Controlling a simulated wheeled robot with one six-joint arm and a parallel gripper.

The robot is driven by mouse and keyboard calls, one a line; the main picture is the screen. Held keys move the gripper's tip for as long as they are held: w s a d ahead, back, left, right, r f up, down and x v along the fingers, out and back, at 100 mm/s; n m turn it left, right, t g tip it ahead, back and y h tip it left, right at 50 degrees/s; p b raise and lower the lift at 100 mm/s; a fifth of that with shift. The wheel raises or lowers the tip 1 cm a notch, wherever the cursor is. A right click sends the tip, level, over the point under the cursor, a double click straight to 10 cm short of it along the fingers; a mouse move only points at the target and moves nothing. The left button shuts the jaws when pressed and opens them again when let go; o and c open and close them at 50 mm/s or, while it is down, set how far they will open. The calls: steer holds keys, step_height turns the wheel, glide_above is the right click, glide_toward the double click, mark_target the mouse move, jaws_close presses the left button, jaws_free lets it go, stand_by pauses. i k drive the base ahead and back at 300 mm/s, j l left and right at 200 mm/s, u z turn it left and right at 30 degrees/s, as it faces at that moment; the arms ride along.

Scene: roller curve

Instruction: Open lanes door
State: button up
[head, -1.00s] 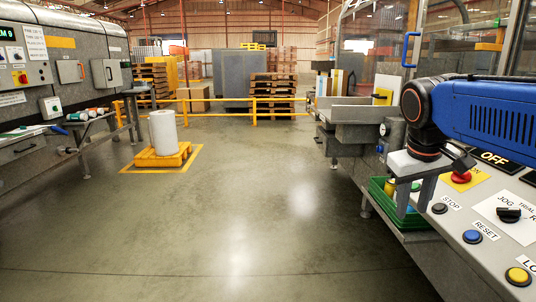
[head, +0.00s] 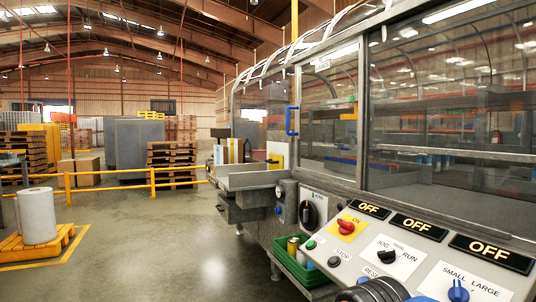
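A machine with clear panels in grey metal frames fills the right of the head view. A blue handle (head: 292,120) is on the upright frame at the left side of a clear panel (head: 333,120). This panel appears shut, and I cannot read any label naming it as the lanes door. My gripper is out of view.
The sloped control panel (head: 420,262) carries a red knob (head: 346,226), a jog/run selector (head: 386,256), a blue knob (head: 458,291) and several OFF displays. A green crate (head: 296,264) sits below. A white roll (head: 37,216) stands on a yellow pallet at left. The floor between is clear.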

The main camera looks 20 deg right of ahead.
mark_target(324, 66)
steer(key=i+j, duration=0.1)
steer(key=i, duration=0.95)
